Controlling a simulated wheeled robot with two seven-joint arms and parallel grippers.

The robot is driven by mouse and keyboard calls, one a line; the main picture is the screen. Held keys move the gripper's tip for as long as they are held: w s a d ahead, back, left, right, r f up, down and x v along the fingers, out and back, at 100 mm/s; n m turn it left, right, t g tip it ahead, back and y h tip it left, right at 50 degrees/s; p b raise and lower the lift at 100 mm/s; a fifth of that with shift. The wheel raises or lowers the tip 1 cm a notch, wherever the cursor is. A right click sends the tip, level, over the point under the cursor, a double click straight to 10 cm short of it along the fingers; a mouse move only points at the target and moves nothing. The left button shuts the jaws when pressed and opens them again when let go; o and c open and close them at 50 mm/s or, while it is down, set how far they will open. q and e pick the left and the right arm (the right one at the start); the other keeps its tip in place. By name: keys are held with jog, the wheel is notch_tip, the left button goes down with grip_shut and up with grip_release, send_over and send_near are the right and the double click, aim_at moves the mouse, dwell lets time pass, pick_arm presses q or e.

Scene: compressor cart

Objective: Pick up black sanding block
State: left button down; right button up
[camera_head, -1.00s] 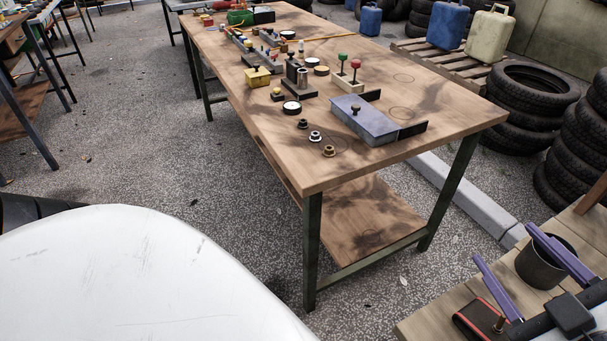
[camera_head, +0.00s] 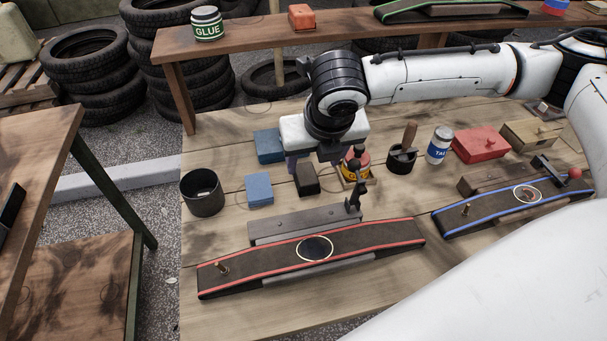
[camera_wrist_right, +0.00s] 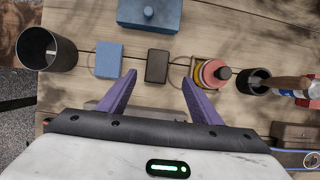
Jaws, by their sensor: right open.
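The black sanding block (camera_head: 307,179) lies on the wooden table, right of a light blue block (camera_head: 259,189). In the right wrist view the black block (camera_wrist_right: 157,66) lies ahead of my right gripper (camera_wrist_right: 157,84), centred between the two purple fingers. The right gripper (camera_head: 312,165) is open and empty, above the table just behind the black block in the head view. The fingers are partly hidden by the wrist in that view. My left gripper does not show.
A dark cup (camera_head: 202,192) stands left. A blue box (camera_head: 269,146) is behind, and a stacked red and yellow item (camera_head: 355,164) is close right of the block. A red-edged ramp (camera_head: 312,256) lies in front. A shelf (camera_head: 330,36) with a glue can (camera_head: 207,24) runs behind.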

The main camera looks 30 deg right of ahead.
aim_at(307, 175)
jog(key=x, duration=0.5)
jog(key=b+x, duration=0.1)
jog(key=x, duration=0.2)
jog(key=shift+a, duration=0.3)
jog(key=c, duration=1.2)
notch_tip(307, 175, up, 10)
jog(key=shift+r+p, duration=0.1)
jog(key=shift+p, duration=0.65)
